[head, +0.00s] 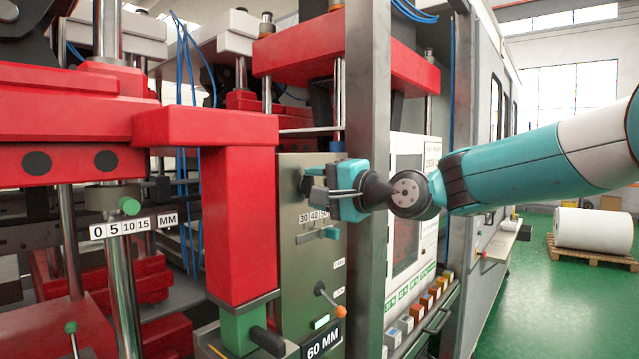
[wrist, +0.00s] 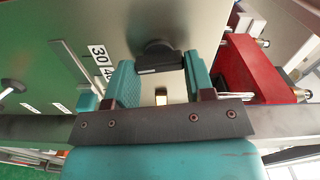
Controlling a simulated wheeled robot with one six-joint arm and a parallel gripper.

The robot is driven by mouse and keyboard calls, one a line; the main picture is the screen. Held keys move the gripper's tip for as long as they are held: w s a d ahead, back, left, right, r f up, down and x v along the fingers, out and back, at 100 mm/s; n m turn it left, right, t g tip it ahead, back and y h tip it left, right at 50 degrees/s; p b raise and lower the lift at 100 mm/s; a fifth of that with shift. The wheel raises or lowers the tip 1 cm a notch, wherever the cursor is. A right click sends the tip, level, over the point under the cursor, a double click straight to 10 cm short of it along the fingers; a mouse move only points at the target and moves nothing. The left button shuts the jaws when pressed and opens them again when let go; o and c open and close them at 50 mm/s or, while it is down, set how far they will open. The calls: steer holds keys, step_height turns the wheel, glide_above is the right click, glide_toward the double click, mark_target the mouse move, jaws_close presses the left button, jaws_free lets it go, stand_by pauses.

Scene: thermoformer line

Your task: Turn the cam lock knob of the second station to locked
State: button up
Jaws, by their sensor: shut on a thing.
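The cam lock knob (wrist: 160,57) is a dark round base with a black bar handle, on a grey-green upright panel (head: 300,240). My gripper (wrist: 160,66) has its teal fingers on both ends of the bar in the wrist view, shut on it. In the head view my gripper (head: 322,190) reaches the panel from the right, and the knob is mostly hidden behind the fingers. The knob's locked or unlocked marking cannot be read in either view.
Below the knob are a 30-40-50 scale (head: 314,216) with a teal pointer (head: 318,234) and a lever with an orange ball (head: 340,311). A red press frame (head: 240,210) stands close on the left, a grey post (head: 367,100) beside my gripper. Green floor (head: 540,290) is open at right.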

steer(key=shift+m, duration=0.6)
steer(key=shift+f, duration=0.1)
steer(key=o, duration=0.9)
steer(key=shift+b+v, duration=3.6)
steer(key=shift+v, duration=5.15)
steer(key=shift+s+f, duration=0.1)
